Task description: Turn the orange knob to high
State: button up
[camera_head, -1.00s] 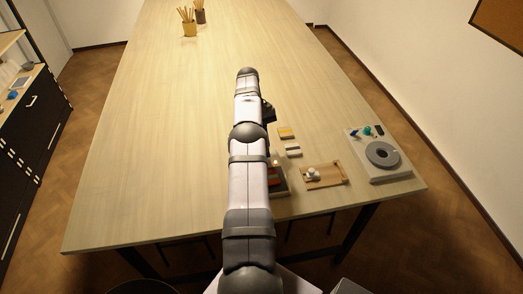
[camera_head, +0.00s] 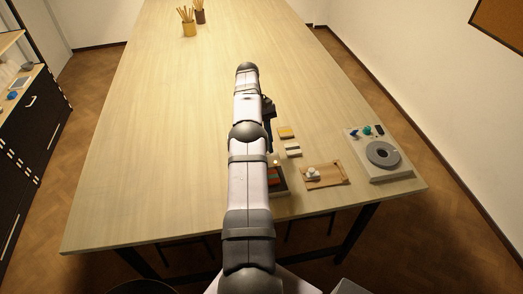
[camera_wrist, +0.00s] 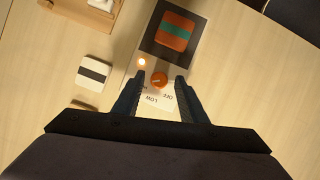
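The orange knob (camera_wrist: 159,80) shows in the wrist view on a panel, with a white label (camera_wrist: 158,99) beside it that reads OFF and LOW; part of the label is hidden. A small light (camera_wrist: 142,62) glows next to the knob. A dark plate (camera_wrist: 168,45) on the same unit bears an orange and green striped block (camera_wrist: 175,31). My gripper (camera_wrist: 158,80) is open, its two dark fingers on either side of the knob in the picture. I cannot tell whether they touch it. In the head view my arm hides most of the unit (camera_head: 282,189).
A striped white block (camera_wrist: 95,71) lies near the unit. A wooden tray (camera_head: 325,182) with white pieces and a grey wheel-like device (camera_head: 382,155) stand to the right. Pencil cups (camera_head: 189,29) stand far back. The table's left side is clear.

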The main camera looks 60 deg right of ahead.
notch_tip(320, 180, up, 9)
jog(key=p, duration=0.5)
jog(key=shift+f, duration=0.15)
jog(key=w+a+r+n+h+b, duration=0.1)
jog(key=w+a+r+n, duration=0.15)
jog(key=w+a, duration=0.75)
jog(key=w+a+n+t+h+b, duration=0.1)
jog(key=a+t, duration=0.1)
jog(key=a, duration=1.1)
jog(key=s+a+f+n+t+b, duration=0.1)
jog(key=s+a+f, duration=0.2)
jog(key=s+a, duration=0.6)
jog(key=s+a+f+n+t+b, duration=0.1)
jog(key=s+a+f+n+b, duration=0.15)
jog(key=s+a, duration=0.7)
notch_tip(320, 180, down, 38)
jog(key=w+a+b, duration=0.2)
jog(key=b, duration=3.5)
jog(key=shift+w+a+f+m, duration=0.15)
jog(key=shift+w+f+m, duration=0.1)
jog(key=shift+m, duration=0.15)
